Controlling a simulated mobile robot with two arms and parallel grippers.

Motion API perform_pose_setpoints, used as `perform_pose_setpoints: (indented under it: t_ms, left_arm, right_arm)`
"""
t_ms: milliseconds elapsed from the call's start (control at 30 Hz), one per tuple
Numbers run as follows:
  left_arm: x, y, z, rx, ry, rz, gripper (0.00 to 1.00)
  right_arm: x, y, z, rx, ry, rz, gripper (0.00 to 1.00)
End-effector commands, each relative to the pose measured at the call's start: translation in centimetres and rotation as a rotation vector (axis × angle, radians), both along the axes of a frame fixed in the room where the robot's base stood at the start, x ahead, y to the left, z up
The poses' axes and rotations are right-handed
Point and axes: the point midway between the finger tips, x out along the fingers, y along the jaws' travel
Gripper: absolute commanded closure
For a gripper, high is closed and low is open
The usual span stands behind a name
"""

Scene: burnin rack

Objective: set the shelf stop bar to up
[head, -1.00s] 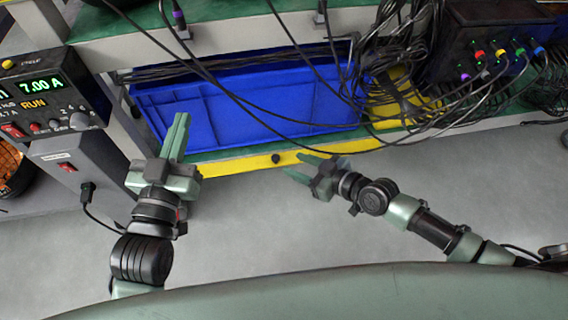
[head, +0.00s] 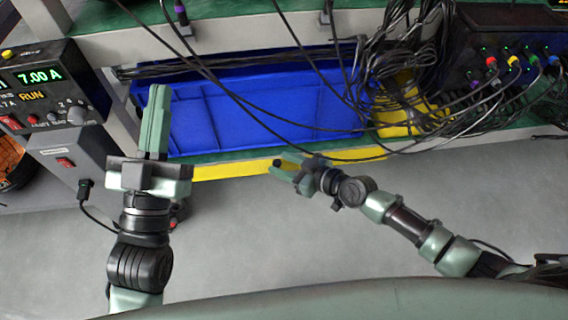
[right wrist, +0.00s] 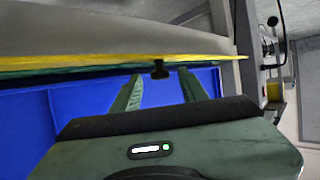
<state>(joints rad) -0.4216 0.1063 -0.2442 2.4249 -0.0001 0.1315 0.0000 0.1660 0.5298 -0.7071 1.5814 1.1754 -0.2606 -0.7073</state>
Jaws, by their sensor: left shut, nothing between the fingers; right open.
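The yellow shelf stop bar (head: 228,170) runs along the front edge of the lower green shelf, below the blue bin. It carries a small black knob, seen in the right wrist view (right wrist: 159,70). My right gripper (head: 280,162) is open, its fingertips at the bar by the knob. In the right wrist view the knob shows between the two spread fingers (right wrist: 160,74), with no clear contact. My left gripper (head: 157,92) is shut and empty, in front of the left end of the blue bin. I cannot tell the bar's exact tilt.
The blue bin (head: 255,115) fills the lower shelf behind the bar. Black cables (head: 405,95) hang down in front of the bin and bunch at the right. A power supply (head: 60,90) stands at the left. The grey floor (head: 270,240) before the shelf is clear.

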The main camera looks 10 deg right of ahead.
Motion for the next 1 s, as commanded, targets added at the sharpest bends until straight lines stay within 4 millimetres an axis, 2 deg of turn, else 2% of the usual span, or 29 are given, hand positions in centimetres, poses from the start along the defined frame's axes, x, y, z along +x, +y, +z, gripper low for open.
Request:
perform_pose_setpoints:
  t_ms: [100,133,267,300,1000]
  left_arm:
    - [0.01,0.00,0.00,0.000,0.000,0.000,1.00]
    - [0.01,0.00,0.00,0.000,0.001,0.000,1.00]
    - [0.02,-0.01,-0.02,0.000,0.001,0.000,1.00]
    - [0.03,-0.01,-0.03,0.001,0.002,0.000,1.00]
    - [0.38,-0.06,-0.49,0.009,0.033,0.001,1.00]
  right_arm:
    - [-0.01,-0.01,0.02,0.000,0.000,0.000,0.56]
    - [-0.01,-0.01,0.02,0.000,0.000,0.000,0.62]
    - [-0.02,-0.02,0.02,0.000,0.000,0.000,0.98]
    - [-0.01,-0.02,0.02,0.000,0.000,0.000,1.00]
    - [0.12,-0.15,0.12,-0.001,0.008,-0.003,1.00]
